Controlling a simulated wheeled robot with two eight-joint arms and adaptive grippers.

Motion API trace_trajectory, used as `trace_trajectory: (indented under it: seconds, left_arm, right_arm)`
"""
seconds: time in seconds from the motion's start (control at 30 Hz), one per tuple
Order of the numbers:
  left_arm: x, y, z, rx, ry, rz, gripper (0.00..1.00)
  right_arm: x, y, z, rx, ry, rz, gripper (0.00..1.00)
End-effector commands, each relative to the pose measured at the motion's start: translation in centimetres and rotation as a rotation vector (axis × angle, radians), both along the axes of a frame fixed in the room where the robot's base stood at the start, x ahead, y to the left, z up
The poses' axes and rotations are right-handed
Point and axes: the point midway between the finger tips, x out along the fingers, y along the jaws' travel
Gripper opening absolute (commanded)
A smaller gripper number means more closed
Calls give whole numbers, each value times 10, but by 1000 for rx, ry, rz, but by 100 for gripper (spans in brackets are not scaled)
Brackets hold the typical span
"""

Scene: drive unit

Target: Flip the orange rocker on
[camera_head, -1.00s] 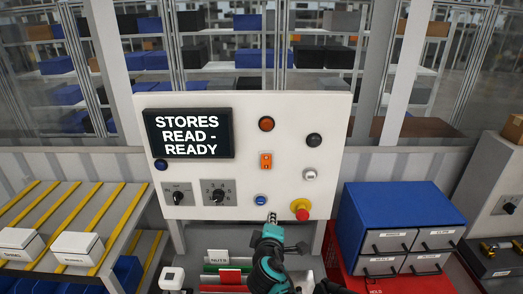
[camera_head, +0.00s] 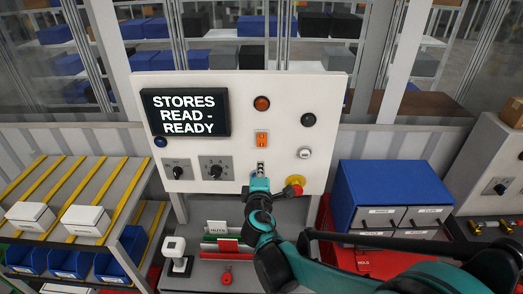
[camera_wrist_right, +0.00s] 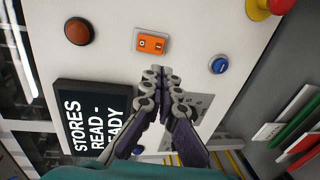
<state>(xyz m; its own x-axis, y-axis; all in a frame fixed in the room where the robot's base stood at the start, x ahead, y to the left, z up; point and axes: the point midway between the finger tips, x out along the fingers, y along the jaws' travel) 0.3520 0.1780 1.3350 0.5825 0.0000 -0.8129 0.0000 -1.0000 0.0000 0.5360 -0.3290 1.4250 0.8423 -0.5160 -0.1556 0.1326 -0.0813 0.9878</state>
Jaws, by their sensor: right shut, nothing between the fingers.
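The orange rocker (camera_head: 262,140) is a small upright switch in the middle of the white control panel (camera_head: 200,178). In the right wrist view the rocker (camera_wrist_right: 151,44) is orange with pale marks on its face and a pale frame; which side is pressed I cannot tell. My right gripper (camera_head: 261,168) is shut and empty, its tips just below the rocker in the head view. In the wrist view the closed fingertips (camera_wrist_right: 160,72) point at the rocker with a small visible gap. My left gripper is not in view.
Nearby on the panel are an orange round button (camera_head: 262,103), a blue button (camera_wrist_right: 219,65), a red mushroom button (camera_head: 295,181), a black knob (camera_head: 308,119) and two rotary switches. The screen (camera_head: 186,113) reads "STORES READ - READY". A blue drawer cabinet (camera_head: 390,180) stands right.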

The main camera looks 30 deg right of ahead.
Motion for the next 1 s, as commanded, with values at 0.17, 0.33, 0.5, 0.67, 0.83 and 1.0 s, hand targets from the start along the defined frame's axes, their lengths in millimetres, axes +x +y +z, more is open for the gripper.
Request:
trace_trajectory:
  seconds: [0.17,0.33,0.5,0.67,0.83,1.0]
  left_arm:
    - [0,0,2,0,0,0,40]
    - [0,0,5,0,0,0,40]
    - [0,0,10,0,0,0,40]
    - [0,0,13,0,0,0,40]
    - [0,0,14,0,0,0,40]
    - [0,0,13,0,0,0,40]
  right_arm:
    - [31,-20,-5,0,0,-4,0]
    - [60,-38,-10,1,-1,-3,0]
    - [84,-53,-14,1,0,-2,0]
    - [98,-60,-17,0,0,0,0]
    - [102,-62,-19,0,0,0,0]
    - [102,-62,-19,0,0,0,0]
